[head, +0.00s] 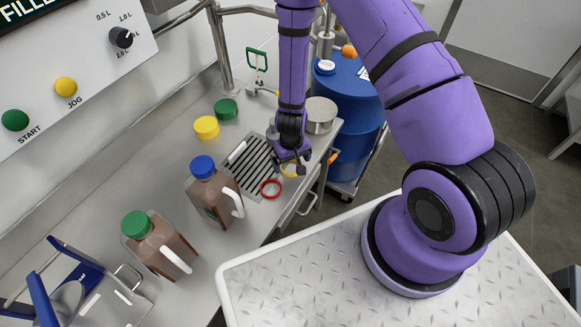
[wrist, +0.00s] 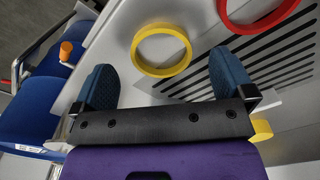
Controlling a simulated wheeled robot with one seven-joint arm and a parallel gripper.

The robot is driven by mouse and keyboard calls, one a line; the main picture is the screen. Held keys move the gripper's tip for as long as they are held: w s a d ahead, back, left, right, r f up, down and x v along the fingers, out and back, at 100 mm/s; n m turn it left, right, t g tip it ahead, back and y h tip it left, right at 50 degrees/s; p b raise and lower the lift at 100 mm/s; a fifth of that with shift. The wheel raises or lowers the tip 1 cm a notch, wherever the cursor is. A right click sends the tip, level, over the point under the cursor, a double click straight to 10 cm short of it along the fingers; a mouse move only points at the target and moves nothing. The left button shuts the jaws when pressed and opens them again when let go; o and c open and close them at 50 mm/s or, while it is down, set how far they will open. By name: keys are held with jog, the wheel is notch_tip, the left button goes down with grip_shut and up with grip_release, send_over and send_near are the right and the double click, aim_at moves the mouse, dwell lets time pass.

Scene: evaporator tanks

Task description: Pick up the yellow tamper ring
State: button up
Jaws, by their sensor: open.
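The yellow tamper ring (wrist: 160,28) lies flat at the edge of the slotted drain grate in the wrist view. In the head view the yellow ring (head: 290,170) is partly hidden by my gripper (head: 290,157). In the wrist view my gripper (wrist: 163,85) is open and empty. Its two blue fingertips are spread on either side, and the ring lies just beyond them, roughly centred between them. Whether the fingertips touch the counter cannot be told.
A red ring (head: 270,188) lies close to the yellow one, on the grate's edge; it also shows in the wrist view (wrist: 258,12). Jugs with a blue cap (head: 202,166) and a green cap (head: 135,224) stand left. A steel pot (head: 320,115) and blue drum (head: 345,100) are behind.

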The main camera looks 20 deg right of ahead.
jog(key=shift+f, duration=1.2)
jog(key=c, duration=1)
jog(key=shift+r, duration=0.1)
